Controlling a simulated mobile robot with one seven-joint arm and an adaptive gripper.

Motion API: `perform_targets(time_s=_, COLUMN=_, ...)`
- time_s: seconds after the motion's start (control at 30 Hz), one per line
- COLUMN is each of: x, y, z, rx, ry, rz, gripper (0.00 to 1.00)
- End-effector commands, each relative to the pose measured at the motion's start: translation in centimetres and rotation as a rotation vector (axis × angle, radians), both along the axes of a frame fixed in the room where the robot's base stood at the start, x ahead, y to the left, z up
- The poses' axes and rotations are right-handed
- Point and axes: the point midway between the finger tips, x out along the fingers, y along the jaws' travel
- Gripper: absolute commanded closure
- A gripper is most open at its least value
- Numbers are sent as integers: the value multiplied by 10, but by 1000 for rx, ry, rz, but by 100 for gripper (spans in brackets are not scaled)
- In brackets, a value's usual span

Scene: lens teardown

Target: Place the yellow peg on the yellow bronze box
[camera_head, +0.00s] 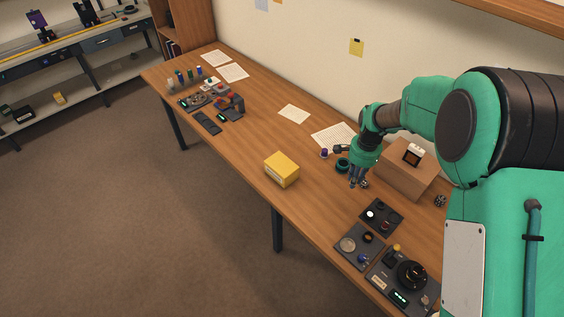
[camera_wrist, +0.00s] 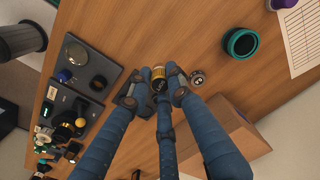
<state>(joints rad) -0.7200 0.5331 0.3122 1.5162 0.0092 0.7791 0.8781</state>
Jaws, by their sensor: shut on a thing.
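The yellow box (camera_head: 281,168) sits near the front edge of the table, left of my gripper in the head view. My gripper (camera_head: 357,184) is low over the table in front of the brown box. In the wrist view my gripper (camera_wrist: 157,86) is shut on a small yellow piece (camera_wrist: 158,72) with a dark part, which looks like the yellow peg. The fingers hide part of it, and I cannot tell whether it touches the table. The yellow box is not visible in the wrist view.
A brown box (camera_head: 405,170) stands right of my gripper. A dark green ring (camera_head: 342,164) and a purple-topped piece (camera_head: 324,154) lie to its left. Dark trays with parts (camera_head: 358,246) lie nearer the front. Table around the yellow box is clear.

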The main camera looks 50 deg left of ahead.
Motion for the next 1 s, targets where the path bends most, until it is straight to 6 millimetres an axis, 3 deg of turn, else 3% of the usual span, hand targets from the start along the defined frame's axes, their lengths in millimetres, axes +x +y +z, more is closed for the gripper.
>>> perform_targets(time_s=0.1, x=-34, y=35, z=6, rx=0, ry=3, rz=56, gripper=100)
perform_targets(time_s=0.3, x=-91, y=85, z=10, rx=3, ry=5, rz=141, gripper=100)
perform_targets(time_s=0.6, x=-163, y=135, z=14, rx=4, ry=7, rz=241, gripper=100)
perform_targets(time_s=0.8, x=-184, y=147, z=14, rx=6, ry=8, rz=267, gripper=100)
perform_targets(time_s=1.0, x=-186, y=148, z=14, rx=6, ry=8, rz=270, gripper=100)
